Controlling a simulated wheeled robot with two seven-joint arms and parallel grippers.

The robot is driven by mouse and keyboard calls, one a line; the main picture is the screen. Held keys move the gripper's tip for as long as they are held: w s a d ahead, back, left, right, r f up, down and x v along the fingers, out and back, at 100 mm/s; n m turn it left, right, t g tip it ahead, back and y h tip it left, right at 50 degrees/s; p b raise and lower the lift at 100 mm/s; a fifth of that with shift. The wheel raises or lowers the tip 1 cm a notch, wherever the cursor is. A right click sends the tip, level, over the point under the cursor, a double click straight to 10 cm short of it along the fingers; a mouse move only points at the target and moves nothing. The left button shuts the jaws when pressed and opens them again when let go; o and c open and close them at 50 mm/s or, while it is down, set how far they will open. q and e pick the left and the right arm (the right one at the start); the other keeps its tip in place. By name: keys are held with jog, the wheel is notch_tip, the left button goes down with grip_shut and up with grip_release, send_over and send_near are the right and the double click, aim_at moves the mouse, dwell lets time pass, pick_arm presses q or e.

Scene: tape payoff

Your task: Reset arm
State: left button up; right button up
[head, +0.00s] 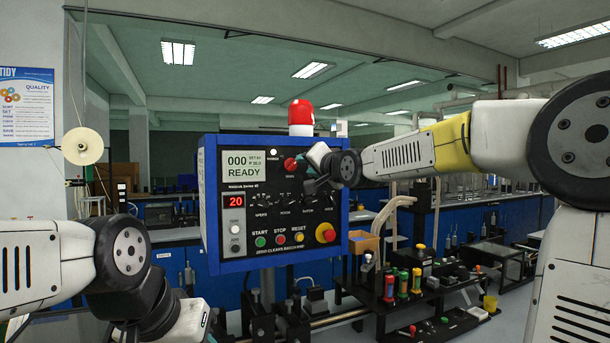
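My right arm reaches in from the right to the front of a blue control box (211,190). My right gripper (309,186) is small and dark at the panel face, just right of and below a red knob (291,165). I cannot tell whether it touches the panel, or whether its fingers are open or shut. The wrist hides part of the panel's upper right. The display (244,164) reads "000" and "READY"; a red readout (233,201) shows 20. My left arm bends down at the lower left; its gripper is not visible.
A red beacon (301,113) stands on the box. Start (260,241), stop (280,238) and reset (298,237) buttons and a red emergency button (326,233) line its lower part. A pale reel (82,146) hangs at left. Racks with coloured-handled tools (403,284) stand at lower right.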

jog(key=s+a+f+n+g+h, duration=0.1)
jog(key=s+f+n+g+h, duration=0.15)
jog(key=f, duration=0.55)
jog(key=s+a+f+n+g+h, duration=0.1)
jog(key=s+f+g, duration=0.1)
jog(key=s+f, duration=0.35)
jog(key=s+d+f+g, duration=0.2)
jog(key=s+d+f, duration=0.2)
jog(key=s, duration=0.5)
jog(key=s+d+f+n+g, duration=0.1)
jog(key=s+d+f, duration=0.3)
jog(key=s, duration=0.5)
jog(key=s+d+f+g+h, duration=0.1)
jog(key=s+d+f+g, duration=0.2)
jog(key=s+f, duration=0.3)
jog(key=s+d, duration=0.1)
jog(key=s, duration=0.2)
jog(key=shift+s+d+n, duration=0.3)
jog(key=shift+n, duration=0.05)
